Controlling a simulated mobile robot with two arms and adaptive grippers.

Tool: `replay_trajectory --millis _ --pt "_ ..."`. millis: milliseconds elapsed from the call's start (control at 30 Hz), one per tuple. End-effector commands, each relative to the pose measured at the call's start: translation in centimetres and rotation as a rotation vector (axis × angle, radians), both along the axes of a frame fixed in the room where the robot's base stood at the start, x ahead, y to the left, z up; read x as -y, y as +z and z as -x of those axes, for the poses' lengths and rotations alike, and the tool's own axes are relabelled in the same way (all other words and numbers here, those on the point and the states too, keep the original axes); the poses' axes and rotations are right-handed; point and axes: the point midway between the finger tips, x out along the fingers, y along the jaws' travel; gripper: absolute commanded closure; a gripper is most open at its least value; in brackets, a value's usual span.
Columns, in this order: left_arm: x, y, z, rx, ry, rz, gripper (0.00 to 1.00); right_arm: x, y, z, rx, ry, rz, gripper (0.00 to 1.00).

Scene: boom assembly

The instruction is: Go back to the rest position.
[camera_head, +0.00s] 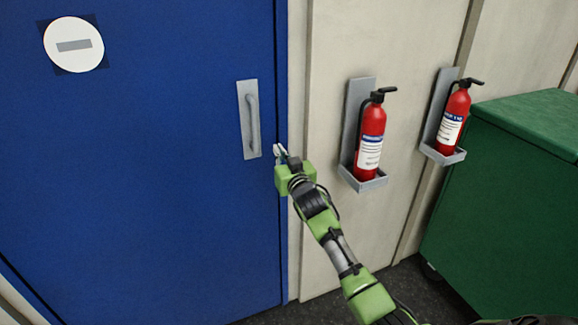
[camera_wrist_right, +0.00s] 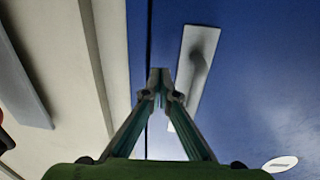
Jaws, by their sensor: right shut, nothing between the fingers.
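My right gripper (camera_head: 281,151) is shut and empty, at the end of my green and black arm. In the head view it is just right of the lower end of the grey door handle (camera_head: 252,119), near the edge of the blue door (camera_head: 180,200). In the right wrist view the shut fingers (camera_wrist_right: 160,88) point up the picture, in front of the door's edge. The handle (camera_wrist_right: 194,75) stands to their right there, and I cannot tell whether they touch it. My left gripper is in neither view.
Two red fire extinguishers (camera_head: 371,138) (camera_head: 454,118) sit in grey wall brackets on the pale wall (camera_head: 322,100) right of the door. A large green bin (camera_head: 500,210) stands at the right. Dark floor (camera_head: 420,290) shows at the bottom. The door has a round white sign (camera_head: 73,32).

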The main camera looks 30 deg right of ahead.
Motion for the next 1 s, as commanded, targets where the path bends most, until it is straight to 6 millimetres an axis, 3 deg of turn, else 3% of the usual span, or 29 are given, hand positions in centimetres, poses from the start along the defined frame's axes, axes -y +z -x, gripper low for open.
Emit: replay_trajectory --millis 233,500,767,867,967,1000 --pt "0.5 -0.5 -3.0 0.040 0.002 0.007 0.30 -0.5 -0.3 3.8 -0.001 0.002 0.000 1.00" --pt "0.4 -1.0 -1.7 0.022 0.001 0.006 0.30 -0.8 -0.2 6.5 -0.003 0.001 -0.002 1.00" --pt "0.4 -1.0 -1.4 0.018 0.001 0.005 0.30 -0.9 -0.3 6.9 -0.006 0.001 -0.001 1.00" --pt "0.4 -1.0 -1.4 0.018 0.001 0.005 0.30 -1.1 -2.3 6.9 -0.039 0.004 -0.003 1.00" --pt "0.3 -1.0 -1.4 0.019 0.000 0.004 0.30 -1.5 -7.2 7.1 -0.118 0.013 -0.003 1.00" --pt "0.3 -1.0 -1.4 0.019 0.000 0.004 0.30 -1.9 -9.8 7.4 -0.161 0.019 -0.002 1.00"
